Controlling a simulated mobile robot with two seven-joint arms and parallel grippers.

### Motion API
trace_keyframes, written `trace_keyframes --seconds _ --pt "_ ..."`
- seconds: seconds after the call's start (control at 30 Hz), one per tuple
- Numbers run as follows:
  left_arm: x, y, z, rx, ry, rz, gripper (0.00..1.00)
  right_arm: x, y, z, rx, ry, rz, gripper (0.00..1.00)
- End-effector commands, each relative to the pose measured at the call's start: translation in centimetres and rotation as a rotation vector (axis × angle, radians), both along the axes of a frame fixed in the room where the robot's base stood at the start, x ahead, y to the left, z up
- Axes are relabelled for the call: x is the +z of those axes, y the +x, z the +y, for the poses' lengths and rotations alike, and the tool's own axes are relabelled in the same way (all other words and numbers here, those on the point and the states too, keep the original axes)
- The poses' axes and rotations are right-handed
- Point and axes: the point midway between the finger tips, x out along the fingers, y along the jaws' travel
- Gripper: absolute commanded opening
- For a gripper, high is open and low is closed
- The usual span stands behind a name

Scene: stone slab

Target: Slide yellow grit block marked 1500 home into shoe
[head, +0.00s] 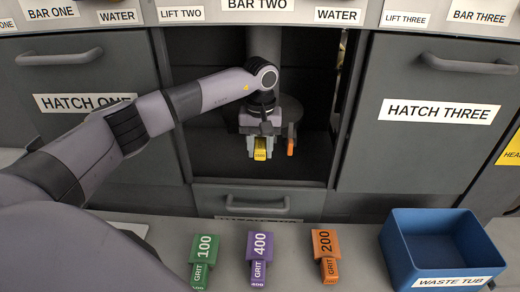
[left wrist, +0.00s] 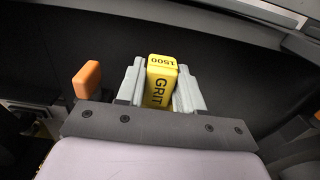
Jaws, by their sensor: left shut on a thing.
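My left gripper (head: 260,155) reaches into the dark open bay between hatch one and hatch three. It is shut on the yellow grit block (head: 260,150). In the left wrist view the block (left wrist: 160,85) is marked 1500 and GRIT and sits between the two pale fingers. Its marked end points away from the wrist. An orange piece (head: 291,147) is beside the gripper, and it also shows in the left wrist view (left wrist: 87,79), apart from the yellow block. A dark grey round part shows behind the gripper. I cannot make out the shoe; the gripper and shadow hide that area.
Green 100 (head: 205,250), purple 400 (head: 259,250) and orange 200 (head: 326,245) grit blocks lie on the front ledge. A blue waste tub (head: 398,250) stands at the right. Hatch one (head: 70,125) and hatch three (head: 420,150) flank the bay. A drawer handle (head: 257,203) is below it.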

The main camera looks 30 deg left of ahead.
Motion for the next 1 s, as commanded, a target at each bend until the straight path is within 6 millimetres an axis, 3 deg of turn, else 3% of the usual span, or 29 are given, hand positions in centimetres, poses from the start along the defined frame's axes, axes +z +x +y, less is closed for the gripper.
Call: trace_keyframes --seconds 0.87,0.9,0.97,1.0 --pt "0.1 1.3 0.8 0.0 0.0 -0.004 0.0 -0.4 0.0 0.0 0.0 0.0 0.0 0.38" --pt "0.1 1.3 0.8 0.0 0.0 -0.004 0.46 -0.4 0.0 0.0 0.0 0.0 0.0 0.38" --pt "0.1 1.3 0.8 0.001 0.0 -0.004 0.66 -0.4 0.0 0.0 0.0 0.0 0.0 0.38" --pt "0.1 1.3 0.8 0.001 0.0 -0.004 0.66 -0.4 0.0 0.0 0.0 0.0 0.0 0.38"
